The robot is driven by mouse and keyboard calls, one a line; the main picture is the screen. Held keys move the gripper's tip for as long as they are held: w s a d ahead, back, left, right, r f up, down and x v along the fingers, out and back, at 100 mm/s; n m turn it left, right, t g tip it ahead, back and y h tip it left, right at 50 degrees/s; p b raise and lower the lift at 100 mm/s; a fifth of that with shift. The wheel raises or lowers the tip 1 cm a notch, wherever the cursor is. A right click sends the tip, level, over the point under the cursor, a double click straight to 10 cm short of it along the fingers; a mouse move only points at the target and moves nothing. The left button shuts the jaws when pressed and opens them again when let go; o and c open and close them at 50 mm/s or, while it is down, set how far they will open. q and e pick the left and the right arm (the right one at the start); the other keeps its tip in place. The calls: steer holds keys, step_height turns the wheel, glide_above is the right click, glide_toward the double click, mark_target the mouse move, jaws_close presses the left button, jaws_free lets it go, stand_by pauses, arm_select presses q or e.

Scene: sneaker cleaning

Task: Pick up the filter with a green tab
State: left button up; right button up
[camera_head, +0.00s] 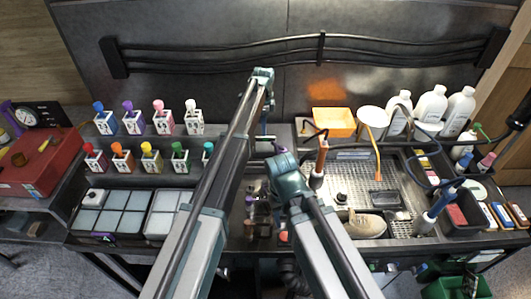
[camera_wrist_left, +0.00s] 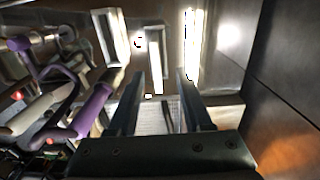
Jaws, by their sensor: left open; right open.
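I cannot pick out a filter for certain. A small white block with a green top (camera_head: 180,158) stands in the front row of similar blocks, left of my arms; I cannot tell whether it is the filter. My left gripper (camera_head: 264,112) is high above the back of the bench, its fingers mostly hidden by its arm. In the left wrist view my left gripper (camera_wrist_left: 160,78) is open, with nothing held between its fingers. My right gripper (camera_head: 281,152) is lower, over the middle of the bench; its fingertips are largely hidden.
Trays with pale panels (camera_head: 113,211) lie at front left. A wet sink grid (camera_head: 350,183) with a shoe (camera_head: 365,224) is right of my arms. An orange bin (camera_head: 333,122) and white bottles (camera_head: 431,106) stand behind. A red box (camera_head: 40,165) is far left.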

mark_target(265, 139)
arm_select(q)
steer(key=shift+f+b, duration=0.4)
steer(key=shift+f, duration=0.5)
arm_select(e)
steer(key=shift+f, duration=0.9)
arm_select(q)
steer(key=f+b, duration=0.5)
steer(key=shift+s+d+f, duration=0.15)
steer(key=shift+s+d, duration=0.15)
steer(key=shift+d, duration=0.05)
arm_select(e)
step_height(265, 139, down, 5)
steer(key=shift+f, duration=0.15)
arm_select(q)
jaws_close()
